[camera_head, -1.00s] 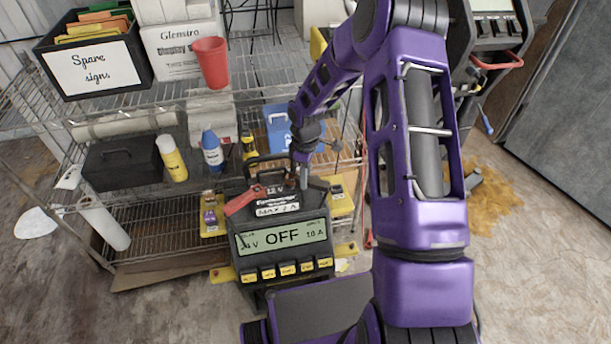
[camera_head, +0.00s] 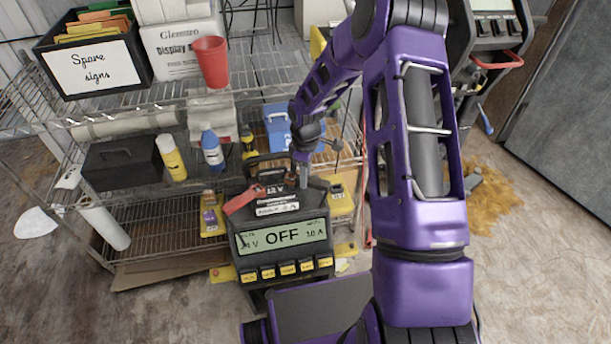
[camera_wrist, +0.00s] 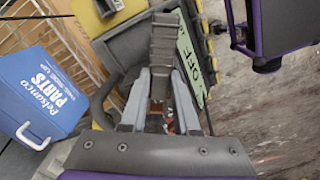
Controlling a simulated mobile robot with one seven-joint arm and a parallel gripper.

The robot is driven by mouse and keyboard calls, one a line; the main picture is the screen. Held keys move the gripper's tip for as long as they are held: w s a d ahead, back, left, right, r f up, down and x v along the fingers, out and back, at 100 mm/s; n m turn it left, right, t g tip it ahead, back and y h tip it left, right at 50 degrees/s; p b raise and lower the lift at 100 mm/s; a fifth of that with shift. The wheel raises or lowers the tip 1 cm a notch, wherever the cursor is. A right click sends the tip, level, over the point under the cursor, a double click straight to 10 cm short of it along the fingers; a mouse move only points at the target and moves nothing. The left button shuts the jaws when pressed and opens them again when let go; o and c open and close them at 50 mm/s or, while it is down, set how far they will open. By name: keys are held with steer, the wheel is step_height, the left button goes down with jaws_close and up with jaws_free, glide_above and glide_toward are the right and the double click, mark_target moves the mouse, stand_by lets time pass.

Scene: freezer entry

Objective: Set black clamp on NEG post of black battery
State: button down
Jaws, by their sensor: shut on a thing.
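The black clamp (camera_wrist: 163,48) is a ribbed dark grey piece between the two fingers of my gripper (camera_wrist: 161,78) in the wrist view. My gripper is shut on it. In the head view my gripper (camera_head: 303,182) is at the top of the charger (camera_head: 283,240), whose screen reads OFF. A dark clamp end (camera_head: 318,184) shows beside the fingertips. The red clamp (camera_head: 243,199) lies at the charger's upper left. I cannot make out the black battery or its NEG post with certainty in either view.
A wire shelf (camera_head: 150,205) stands behind the charger. It holds a blue parts box (camera_head: 277,128), also in the wrist view (camera_wrist: 42,95), a yellow bottle (camera_head: 172,158) and a blue bottle (camera_head: 212,150). Yellow-and-black units (camera_head: 340,195) sit low behind the charger.

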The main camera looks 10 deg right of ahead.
steer(key=shift+f+b, duration=1.05)
steer(key=shift+f, duration=0.3)
steer(key=c, duration=0.6)
jaws_free()
step_height(320, 180, up, 17)
steer(key=shift+r+p, duration=0.2)
steer(key=shift+p, duration=0.8)
